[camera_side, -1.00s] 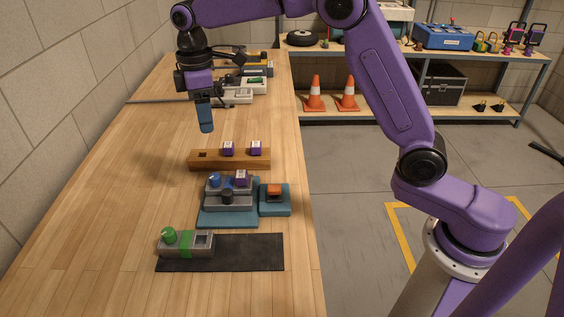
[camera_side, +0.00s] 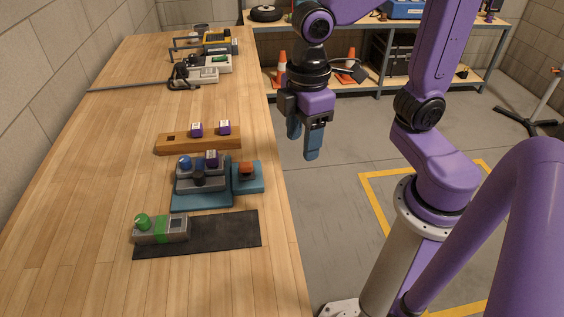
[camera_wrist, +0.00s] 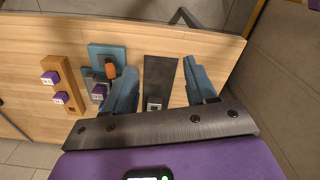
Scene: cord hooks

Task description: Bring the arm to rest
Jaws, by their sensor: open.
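My gripper (camera_side: 302,145) hangs in the air off the right edge of the wooden bench (camera_side: 85,205) in the side view, fingers pointing down. Its two blue fingers stand apart with nothing between them. In the wrist view the open fingers of my gripper (camera_wrist: 158,90) reach over the picture of the bench (camera_wrist: 215,50), which lies beyond them.
On the bench are a wooden block (camera_side: 180,147) with purple-and-white cubes, a blue base (camera_side: 205,200) with grey parts, an orange-topped piece (camera_side: 247,170) and a black mat (camera_side: 225,235) with a green-knobbed device (camera_side: 160,229). A shelf with orange cones (camera_side: 281,70) stands behind.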

